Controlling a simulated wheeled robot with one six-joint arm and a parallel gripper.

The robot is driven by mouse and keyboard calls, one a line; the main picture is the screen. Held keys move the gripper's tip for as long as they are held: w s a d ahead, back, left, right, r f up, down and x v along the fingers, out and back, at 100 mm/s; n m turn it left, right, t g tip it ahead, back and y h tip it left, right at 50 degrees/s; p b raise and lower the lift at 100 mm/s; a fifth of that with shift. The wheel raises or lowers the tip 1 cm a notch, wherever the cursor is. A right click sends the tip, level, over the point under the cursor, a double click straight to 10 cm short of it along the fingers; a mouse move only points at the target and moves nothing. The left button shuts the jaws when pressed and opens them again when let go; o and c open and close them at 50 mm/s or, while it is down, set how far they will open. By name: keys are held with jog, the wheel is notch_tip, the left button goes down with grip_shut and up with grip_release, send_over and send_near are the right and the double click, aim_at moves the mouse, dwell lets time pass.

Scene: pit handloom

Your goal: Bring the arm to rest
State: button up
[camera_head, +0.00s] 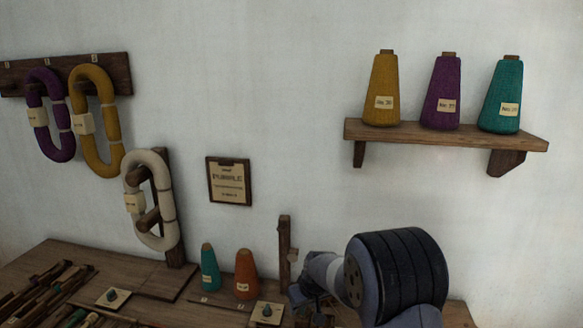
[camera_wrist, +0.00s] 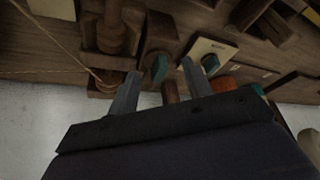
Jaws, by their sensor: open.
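My gripper (camera_head: 302,299) is low over the wooden bench (camera_head: 215,308), beside an upright wooden post (camera_head: 284,250). In the wrist view my gripper (camera_wrist: 160,76) shows two grey fingers spread apart with no object clearly held. A small teal piece (camera_wrist: 160,68) on a wooden part shows between the fingertips; I cannot tell whether they touch it. My arm hides part of the bench's right side in the head view.
A teal cone (camera_head: 209,268) and an orange cone (camera_head: 246,274) stand left of the post. Wooden tools (camera_head: 45,292) lie at the left. Above, a wall shelf (camera_head: 445,135) holds three yarn cones. Hanks hang from a rail (camera_head: 30,75).

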jog(key=shift+a+m+h, duration=0.1)
jog(key=shift+m+h, duration=0.5)
jog(key=shift+m, duration=1)
jog(key=shift+a+m+t+h+b, duration=0.1)
jog(key=shift+m+t+h+b, duration=0.35)
jog(key=shift+m, duration=1.55)
jog(key=shift+s+r+h, duration=0.15)
jog(key=shift+r+h, duration=0.1)
jog(key=shift+r, duration=0.3)
jog(key=shift+s+a+r, duration=0.1)
jog(key=shift+s+r, duration=0.15)
jog(key=shift+r, duration=0.15)
jog(key=shift+r, duration=0.1)
